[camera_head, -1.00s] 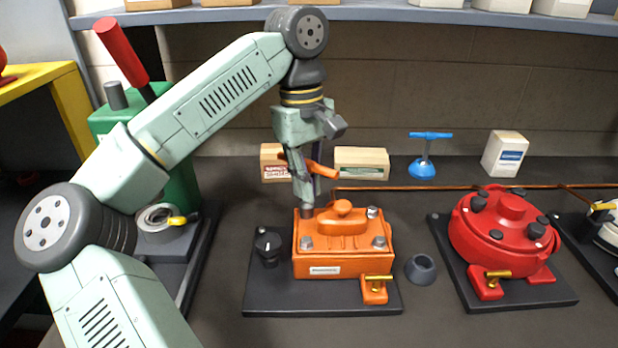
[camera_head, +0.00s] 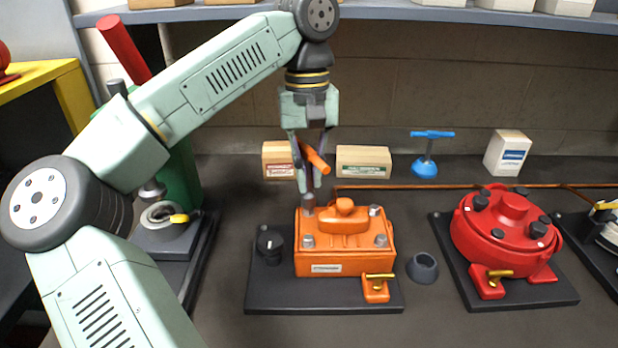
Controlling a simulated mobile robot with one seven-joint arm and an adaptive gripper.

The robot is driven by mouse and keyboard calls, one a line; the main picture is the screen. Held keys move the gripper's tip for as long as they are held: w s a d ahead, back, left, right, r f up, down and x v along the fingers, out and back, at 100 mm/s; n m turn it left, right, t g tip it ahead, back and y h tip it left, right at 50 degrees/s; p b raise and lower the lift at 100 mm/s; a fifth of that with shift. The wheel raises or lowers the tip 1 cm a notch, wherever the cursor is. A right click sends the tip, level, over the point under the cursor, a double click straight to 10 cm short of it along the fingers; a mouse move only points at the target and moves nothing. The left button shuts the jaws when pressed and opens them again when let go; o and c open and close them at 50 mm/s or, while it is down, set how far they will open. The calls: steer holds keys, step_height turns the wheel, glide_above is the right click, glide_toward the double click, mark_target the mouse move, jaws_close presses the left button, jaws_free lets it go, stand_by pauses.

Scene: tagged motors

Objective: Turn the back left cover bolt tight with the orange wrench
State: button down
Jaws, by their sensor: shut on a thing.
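My gripper (camera_head: 309,178) is shut on the orange wrench (camera_head: 315,160) above the back left corner of the orange motor cover. The wrench's orange handle slants down to the right between the fingers. Its dark socket end (camera_head: 309,203) points down over the back left cover bolt, which it hides; I cannot tell whether it is fully seated. The orange cover (camera_head: 335,262) sits on a dark base plate and has a knob on top. Its back right bolt (camera_head: 375,211), front left bolt (camera_head: 308,241) and front right bolt (camera_head: 381,240) show at the other corners.
A black knob (camera_head: 268,243) stands left of the cover and a brass-handled valve (camera_head: 377,288) at its front right. A grey ring (camera_head: 421,268) and a red motor (camera_head: 505,235) are to the right. Boxes (camera_head: 363,162) and a copper pipe (camera_head: 450,187) lie behind.

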mark_target(309, 150)
steer(key=shift+r, duration=0.1)
steer(key=shift+r, duration=2.45)
